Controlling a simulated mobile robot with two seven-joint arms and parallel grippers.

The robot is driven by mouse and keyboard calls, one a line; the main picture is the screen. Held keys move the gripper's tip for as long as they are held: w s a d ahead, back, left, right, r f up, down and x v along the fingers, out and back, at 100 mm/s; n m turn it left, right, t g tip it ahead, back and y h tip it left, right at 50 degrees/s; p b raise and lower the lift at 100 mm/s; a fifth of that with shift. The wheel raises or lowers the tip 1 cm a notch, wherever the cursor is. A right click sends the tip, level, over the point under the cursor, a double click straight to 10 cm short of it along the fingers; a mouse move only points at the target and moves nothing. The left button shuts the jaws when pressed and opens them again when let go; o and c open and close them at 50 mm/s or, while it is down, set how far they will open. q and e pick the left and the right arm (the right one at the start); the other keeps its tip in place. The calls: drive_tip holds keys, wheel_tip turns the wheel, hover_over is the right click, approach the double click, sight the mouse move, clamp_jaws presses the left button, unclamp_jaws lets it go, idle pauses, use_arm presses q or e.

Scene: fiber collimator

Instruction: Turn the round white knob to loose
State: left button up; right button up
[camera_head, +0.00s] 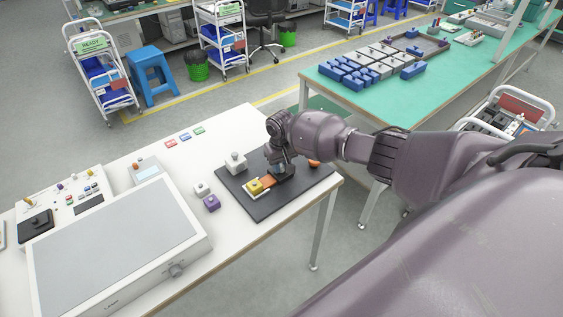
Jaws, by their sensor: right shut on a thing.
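My right gripper (282,172) points down over the black board (240,196) on the white table. Its fingers are shut on a small part low on the board, between two orange pieces. The gripper hides that part, and I cannot make out whether it is the round white knob. An orange piece (267,181) with a yellow block (255,187) lies left of the fingers. Another orange piece (314,163) shows to their right. My left gripper is not in view.
A white-grey block (236,161) stands at the board's far left edge. A white block (201,188) and a purple block (211,203) stand left of the board. A large grey instrument (115,240) fills the table's left side. Small coloured labels (184,137) lie at the back.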

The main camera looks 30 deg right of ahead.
drive_tip(key=n, duration=0.5)
drive_tip(key=shift+n, duration=0.3)
drive_tip(key=n, duration=0.4)
drive_tip(key=shift+f+n, duration=0.1)
drive_tip(key=shift+n, duration=0.2)
drive_tip(key=n, duration=0.5)
drive_tip(key=shift+b, duration=0.35)
drive_tip(key=n, duration=0.3)
drive_tip(key=n+b, duration=0.1)
drive_tip(key=n, duration=0.2)
drive_tip(key=shift+n, duration=0.6)
